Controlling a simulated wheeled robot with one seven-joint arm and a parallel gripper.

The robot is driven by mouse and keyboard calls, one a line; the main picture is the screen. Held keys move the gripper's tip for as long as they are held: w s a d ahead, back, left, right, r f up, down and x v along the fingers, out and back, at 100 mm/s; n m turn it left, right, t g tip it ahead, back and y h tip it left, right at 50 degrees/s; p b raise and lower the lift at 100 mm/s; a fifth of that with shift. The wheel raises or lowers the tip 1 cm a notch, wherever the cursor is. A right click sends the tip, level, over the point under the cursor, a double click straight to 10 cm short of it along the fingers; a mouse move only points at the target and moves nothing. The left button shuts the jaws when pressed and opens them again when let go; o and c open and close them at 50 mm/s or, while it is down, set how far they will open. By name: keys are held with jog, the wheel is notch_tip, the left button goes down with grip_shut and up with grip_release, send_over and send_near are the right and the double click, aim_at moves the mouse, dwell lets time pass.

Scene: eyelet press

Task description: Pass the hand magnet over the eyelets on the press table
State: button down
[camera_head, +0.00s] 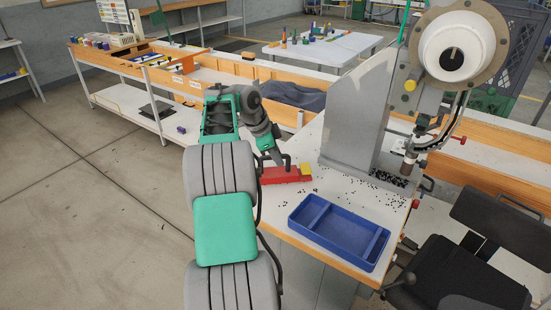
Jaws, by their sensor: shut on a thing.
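The hand magnet (279,176) is a red bar with a yellow block at its right end and a dark handle on top. It is at the left edge of the press table (282,207). My gripper (284,161) is shut on its handle. I cannot tell whether the magnet touches the table top. Small dark eyelets (386,178) lie densely at the foot of the press, right of the magnet. More are scattered thinly on the white top between the magnet and the press. My arm hides the table's far left side.
The grey eyelet press (362,112) stands at the back of the table. A blue divided tray (325,239) lies at the front, its near divisions looking empty. A black chair (460,270) is at the right. Wooden benches (190,72) run behind. The floor at left is open.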

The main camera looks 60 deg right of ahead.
jog(key=s+a+b, duration=0.7)
jog(key=a, duration=0.1)
jog(key=shift+s+a, duration=0.2)
jog(key=shift+a, duration=0.15)
jog(key=shift+r, duration=0.1)
jog(key=s+a+b, duration=0.1)
jog(key=s+b, duration=0.2)
jog(key=s, duration=0.3)
jog(key=shift+s, duration=0.25)
dwell(0.3)
jog(key=d+p, duration=0.4)
jog(key=d, duration=0.6)
jog(key=shift+s+d+p, duration=0.25)
jog(key=shift+d+p, duration=0.05)
jog(key=shift+p, duration=0.1)
